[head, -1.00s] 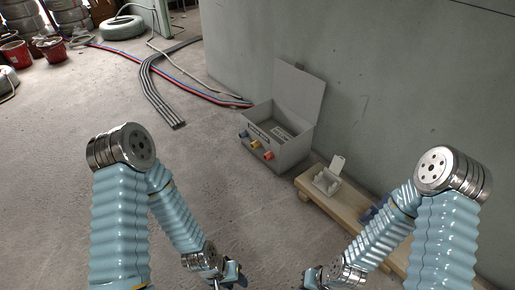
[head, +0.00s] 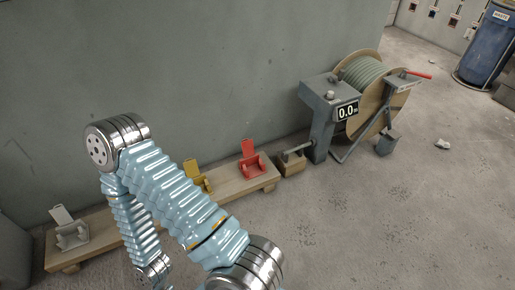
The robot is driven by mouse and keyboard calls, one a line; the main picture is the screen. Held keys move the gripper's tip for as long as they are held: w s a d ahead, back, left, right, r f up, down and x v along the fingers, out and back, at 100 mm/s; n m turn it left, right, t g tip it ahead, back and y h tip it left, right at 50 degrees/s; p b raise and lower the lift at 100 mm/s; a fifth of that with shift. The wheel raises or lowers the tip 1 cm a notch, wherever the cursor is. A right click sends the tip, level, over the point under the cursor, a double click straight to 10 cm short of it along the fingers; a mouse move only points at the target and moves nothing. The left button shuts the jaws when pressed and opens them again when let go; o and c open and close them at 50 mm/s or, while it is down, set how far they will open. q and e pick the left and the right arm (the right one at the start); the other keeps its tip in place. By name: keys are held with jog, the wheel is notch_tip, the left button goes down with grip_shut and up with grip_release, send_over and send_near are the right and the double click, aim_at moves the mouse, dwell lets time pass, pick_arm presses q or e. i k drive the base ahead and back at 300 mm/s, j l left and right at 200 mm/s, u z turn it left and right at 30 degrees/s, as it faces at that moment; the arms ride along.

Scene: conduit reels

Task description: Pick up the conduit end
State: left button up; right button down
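A reel of grey-green conduit (head: 366,76) on a wooden drum stands at the right in a grey metal frame. A grey measuring unit (head: 322,125) with a "0.0 m" display stands at its left. A short dark stub (head: 300,148) lies between that unit and a small tan block (head: 291,163); I cannot tell whether it is the conduit end. One of my blue arms crosses the lower left, well apart from the reel. Neither gripper shows.
A low wooden bench (head: 230,193) along the grey wall bears a white holder (head: 71,235), a yellow holder (head: 195,178), partly behind my arm, and a red holder (head: 251,160). A blue barrel (head: 488,48) stands at the far right. The right foreground floor is clear.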

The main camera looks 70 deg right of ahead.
aim_at(293, 150)
jog(key=l+z, duration=0.15)
jog(key=z, duration=1.9)
jog(key=i+l+z, duration=0.2)
jog(key=l, duration=0.25)
jog(key=i+l+z, duration=0.2)
jog(key=i+l, duration=0.2)
jog(key=i, duration=0.05)
